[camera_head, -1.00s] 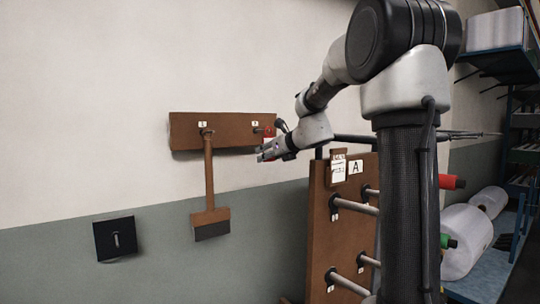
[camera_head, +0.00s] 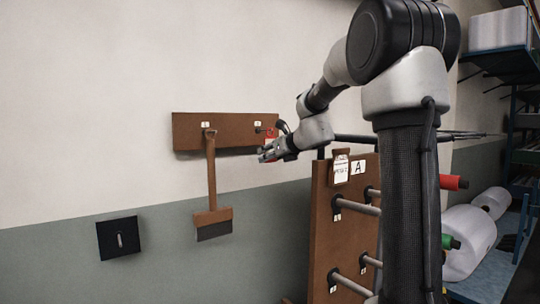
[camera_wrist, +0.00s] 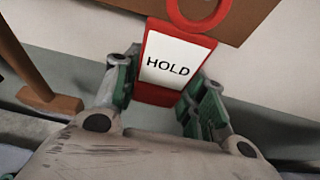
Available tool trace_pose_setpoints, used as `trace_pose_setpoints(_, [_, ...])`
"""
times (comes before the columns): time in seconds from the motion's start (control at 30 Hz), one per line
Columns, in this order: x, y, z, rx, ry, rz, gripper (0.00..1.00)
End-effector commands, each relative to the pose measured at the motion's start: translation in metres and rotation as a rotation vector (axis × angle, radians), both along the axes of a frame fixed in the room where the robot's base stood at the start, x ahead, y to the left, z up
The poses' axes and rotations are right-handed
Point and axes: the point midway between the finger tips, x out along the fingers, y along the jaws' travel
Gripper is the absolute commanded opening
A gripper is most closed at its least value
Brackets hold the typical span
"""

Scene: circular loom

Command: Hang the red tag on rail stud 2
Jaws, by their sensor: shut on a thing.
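The red tag (camera_wrist: 166,68) shows in the wrist view with a white "HOLD" label and a red ring at its top, cut off by the frame edge. My gripper (camera_wrist: 160,90) has its green-padded fingers either side of the tag's lower part and is shut on it. In the head view the tag (camera_head: 270,133) is small and red beside stud 2 (camera_head: 258,129) at the brown rail's (camera_head: 232,133) right end. My gripper (camera_head: 267,154) is just below there. I cannot tell whether the ring is around the stud.
A brown-handled brush (camera_head: 211,175) hangs from stud 1 on the rail. A black wall plate (camera_head: 120,238) is lower left. A brown pegged board (camera_head: 322,220) marked A stands below my arm. Blue shelving (camera_head: 500,62) with rolls is at right.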

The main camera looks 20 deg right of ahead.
Motion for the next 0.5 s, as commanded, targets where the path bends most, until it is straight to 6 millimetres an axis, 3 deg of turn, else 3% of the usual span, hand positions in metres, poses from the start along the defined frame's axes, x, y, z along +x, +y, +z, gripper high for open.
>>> trace_pose_setpoints(0.17, [-0.0003, 0.0001, -0.0028, 0.000, 0.004, 0.001, 0.13])
trace_pose_setpoints(0.2, [-0.0004, 0.0001, -0.0030, 0.000, 0.005, 0.001, 0.47])
trace_pose_setpoints(0.3, [-0.0004, 0.0001, -0.0026, 0.000, 0.004, 0.001, 0.65])
trace_pose_setpoints(0.5, [-0.0003, 0.0001, -0.0021, 0.000, 0.003, 0.001, 0.66])
